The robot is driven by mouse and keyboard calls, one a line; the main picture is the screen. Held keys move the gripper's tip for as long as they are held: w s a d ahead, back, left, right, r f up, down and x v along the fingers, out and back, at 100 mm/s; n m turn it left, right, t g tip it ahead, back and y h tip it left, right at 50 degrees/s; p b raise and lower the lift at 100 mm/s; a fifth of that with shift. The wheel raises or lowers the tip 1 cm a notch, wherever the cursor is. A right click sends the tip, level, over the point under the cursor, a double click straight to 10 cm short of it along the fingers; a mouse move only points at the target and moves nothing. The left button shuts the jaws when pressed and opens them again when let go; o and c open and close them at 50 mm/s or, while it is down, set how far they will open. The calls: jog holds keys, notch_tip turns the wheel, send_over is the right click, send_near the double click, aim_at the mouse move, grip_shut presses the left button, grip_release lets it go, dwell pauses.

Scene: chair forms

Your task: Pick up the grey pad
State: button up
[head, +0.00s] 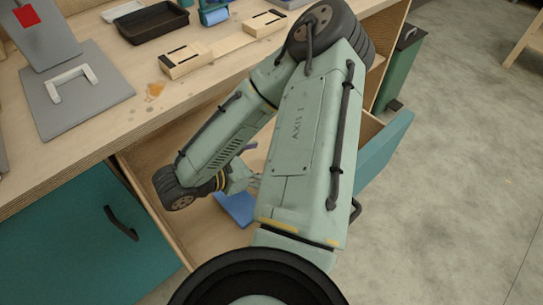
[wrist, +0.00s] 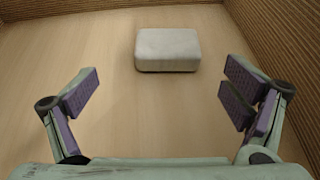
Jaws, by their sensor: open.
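The grey pad (wrist: 167,50) is a small light-grey block with rounded edges in the wrist view. It lies flat on the pale wooden floor of an open drawer, ahead of my gripper (wrist: 160,98). The gripper is open, with its purple finger pads wide apart and nothing between them. The pad sits beyond the fingertips, roughly centred between them and apart from both. In the head view my arm reaches down into the drawer and its links hide most of the gripper; I cannot make out the pad there.
The open drawer (head: 150,185) has walls close around my gripper. A blue item (head: 236,208) lies inside it. The bench top (head: 130,120) above holds a grey plate with a white handle (head: 72,82), a black tray (head: 150,22) and wooden blocks (head: 187,60).

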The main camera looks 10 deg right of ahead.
jog(key=shift+d+h, duration=0.3)
jog(key=shift+d, duration=0.3)
jog(key=shift+x, duration=0.8)
jog(key=p+x, duration=0.1)
jog(key=x, duration=0.4)
jog(key=shift+s+d+f+p, duration=0.1)
jog(key=shift+d+p, duration=0.15)
jog(key=shift+p, duration=0.1)
jog(key=shift+c, duration=0.5)
jog(key=c, duration=0.9)
